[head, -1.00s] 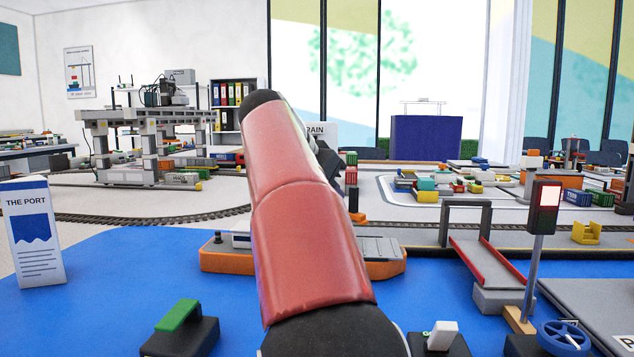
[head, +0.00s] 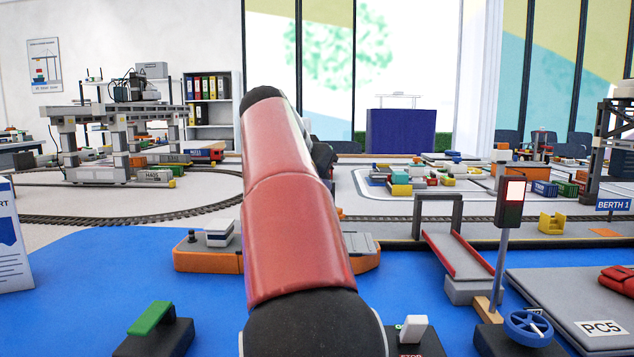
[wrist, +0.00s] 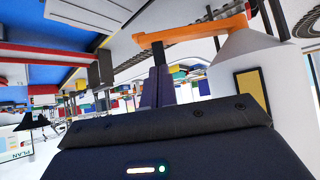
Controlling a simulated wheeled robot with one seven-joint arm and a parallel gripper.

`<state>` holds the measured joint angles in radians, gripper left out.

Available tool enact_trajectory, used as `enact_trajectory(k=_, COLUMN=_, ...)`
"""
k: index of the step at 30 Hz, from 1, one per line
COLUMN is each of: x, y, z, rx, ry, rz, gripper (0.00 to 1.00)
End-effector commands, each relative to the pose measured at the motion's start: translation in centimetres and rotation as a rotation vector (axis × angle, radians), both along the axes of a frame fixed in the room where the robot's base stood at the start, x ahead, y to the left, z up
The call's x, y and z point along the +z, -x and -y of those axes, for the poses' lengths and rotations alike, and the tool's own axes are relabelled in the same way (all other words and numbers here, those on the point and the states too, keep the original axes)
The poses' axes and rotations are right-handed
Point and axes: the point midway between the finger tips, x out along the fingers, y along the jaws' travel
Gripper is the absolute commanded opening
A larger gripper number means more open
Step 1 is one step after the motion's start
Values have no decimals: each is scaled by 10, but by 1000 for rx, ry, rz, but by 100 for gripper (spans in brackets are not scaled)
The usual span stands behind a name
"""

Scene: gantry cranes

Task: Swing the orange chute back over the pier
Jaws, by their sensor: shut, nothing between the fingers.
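In the wrist view an orange arm-like piece (wrist: 195,36), which looks like the chute, runs across the upper middle. Its right part passes in front of a white rounded body (wrist: 262,85) with a yellow panel. My gripper (wrist: 157,48) is shut and empty, with its dark fingers just below the left end of the orange piece. I cannot tell whether they touch. In the head view my red arm link covers the middle and hides the gripper, and I cannot make out the orange piece there.
In the head view a red-sided ramp (head: 459,256) stands right of my arm, beside a signal post (head: 509,205) and a blue handwheel (head: 528,327). An orange-hulled boat (head: 207,261) lies behind my arm on blue water. A grey slab (head: 575,310) marked PC5 is at right.

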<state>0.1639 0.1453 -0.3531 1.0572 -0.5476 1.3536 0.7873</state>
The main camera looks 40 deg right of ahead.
Motion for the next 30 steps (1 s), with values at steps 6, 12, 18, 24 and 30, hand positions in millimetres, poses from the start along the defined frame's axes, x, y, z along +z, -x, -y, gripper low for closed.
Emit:
enact_trajectory(k=6, x=3, y=3, z=21, rx=149, ry=0, rz=1, gripper=0)
enact_trajectory(k=12, x=4, y=0, z=39, rx=307, ry=0, rz=2, gripper=0)
enact_trajectory(k=18, x=3, y=-7, z=54, rx=317, ry=0, rz=-1, gripper=0)
enact_trajectory(k=24, x=2, y=-11, z=63, rx=316, ry=0, rz=-1, gripper=0)
enact_trajectory(k=30, x=1, y=-13, z=67, rx=316, ry=1, rz=1, gripper=0)
